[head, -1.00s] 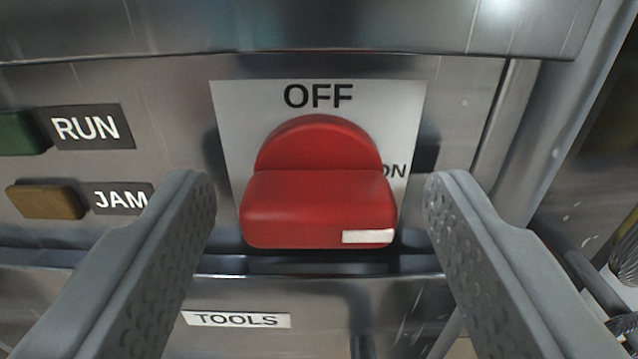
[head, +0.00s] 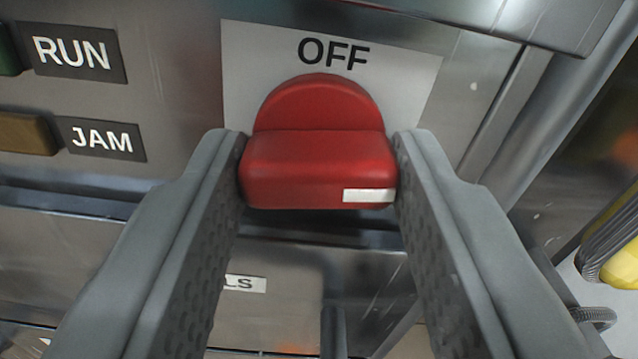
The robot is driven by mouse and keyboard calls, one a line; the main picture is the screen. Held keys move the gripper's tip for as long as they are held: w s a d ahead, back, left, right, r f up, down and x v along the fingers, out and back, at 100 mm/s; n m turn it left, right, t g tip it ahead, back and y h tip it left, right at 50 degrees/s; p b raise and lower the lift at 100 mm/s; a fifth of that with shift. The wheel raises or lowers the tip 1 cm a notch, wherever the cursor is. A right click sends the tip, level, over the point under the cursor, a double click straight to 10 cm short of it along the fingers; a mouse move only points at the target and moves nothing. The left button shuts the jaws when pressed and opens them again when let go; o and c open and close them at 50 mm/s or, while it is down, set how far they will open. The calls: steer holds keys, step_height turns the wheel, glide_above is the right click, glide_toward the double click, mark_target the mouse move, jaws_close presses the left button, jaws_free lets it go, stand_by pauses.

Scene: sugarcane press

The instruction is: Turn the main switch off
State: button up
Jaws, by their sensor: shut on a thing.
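The main switch (head: 315,170) is a big red knob with a rounded back and a thick bar across its front, in the middle of the head view. A white mark sits at the lower right of the bar. Behind it is a pale plate (head: 410,80) with OFF printed above the knob. The ON label is hidden behind my right finger. My gripper (head: 320,142) is shut on the red bar, one finger against each end. The white mark lies at the right end, not under OFF.
RUN (head: 72,52) and JAM (head: 100,138) labels sit left of the switch, with a brown button (head: 26,133) beside JAM. A metal ledge (head: 500,18) overhangs above. Below, a TOOLS label (head: 245,284) is partly hidden. A yellow object (head: 615,250) is at the right edge.

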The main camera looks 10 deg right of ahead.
steer(key=n, duration=1.2)
steer(key=shift+n, duration=2.2)
steer(key=o, duration=1)
